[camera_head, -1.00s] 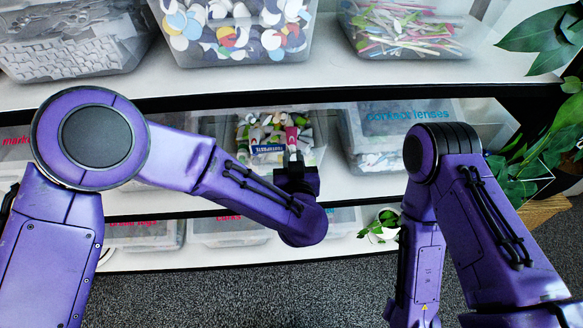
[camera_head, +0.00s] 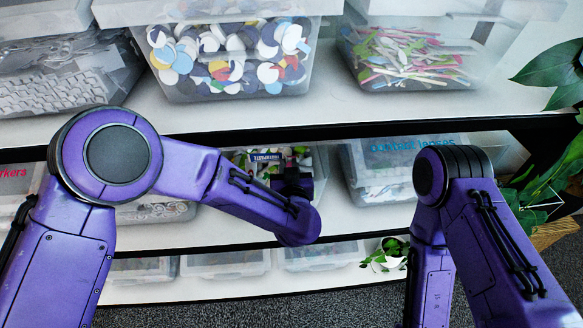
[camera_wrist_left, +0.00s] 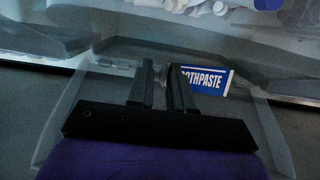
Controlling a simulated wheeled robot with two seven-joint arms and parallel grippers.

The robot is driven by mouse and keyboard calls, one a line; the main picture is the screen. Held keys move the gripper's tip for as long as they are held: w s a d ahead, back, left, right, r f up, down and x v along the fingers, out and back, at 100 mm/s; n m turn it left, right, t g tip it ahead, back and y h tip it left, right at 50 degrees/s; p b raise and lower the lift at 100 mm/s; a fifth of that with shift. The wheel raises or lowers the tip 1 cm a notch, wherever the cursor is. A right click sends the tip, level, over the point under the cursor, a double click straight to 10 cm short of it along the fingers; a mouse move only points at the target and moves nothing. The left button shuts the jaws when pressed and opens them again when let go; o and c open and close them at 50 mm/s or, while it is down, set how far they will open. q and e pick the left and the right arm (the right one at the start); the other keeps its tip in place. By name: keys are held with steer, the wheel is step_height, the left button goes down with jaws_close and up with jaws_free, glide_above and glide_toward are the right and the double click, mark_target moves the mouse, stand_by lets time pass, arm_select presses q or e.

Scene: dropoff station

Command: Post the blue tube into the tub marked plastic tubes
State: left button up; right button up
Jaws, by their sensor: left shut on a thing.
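My left gripper (camera_head: 292,163) is shut on the blue tube (camera_head: 266,157), which carries a white-lettered toothpaste label. In the left wrist view the tube (camera_wrist_left: 212,80) shows to the right of the gripper's (camera_wrist_left: 158,80) dark fingers. The gripper holds it at a clear tub (camera_head: 321,160) of white and green pieces on the middle shelf. My arm hides much of this tub, and I can read no marking on it. I cannot tell whether the tube is inside the tub's rim. My right arm is at the right, its gripper out of view.
A tub marked contact lenses (camera_head: 375,180) stands just right. A tub with red lettering (camera_head: 14,190) is at the far left. The upper shelf holds tubs of discs (camera_head: 180,90) and thin sticks (camera_head: 372,72). Lidded tubs (camera_head: 225,264) are below. A plant (camera_head: 553,165) edges the right.

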arm_select(q)
steer(key=o, duration=0.6)
steer(key=shift+a, duration=0.1)
steer(key=shift+o, duration=1.4)
steer(key=s+r+b, duration=0.2)
steer(key=s, duration=0.8)
steer(key=shift+b, duration=0.3)
steer(key=shift+s, duration=0.1)
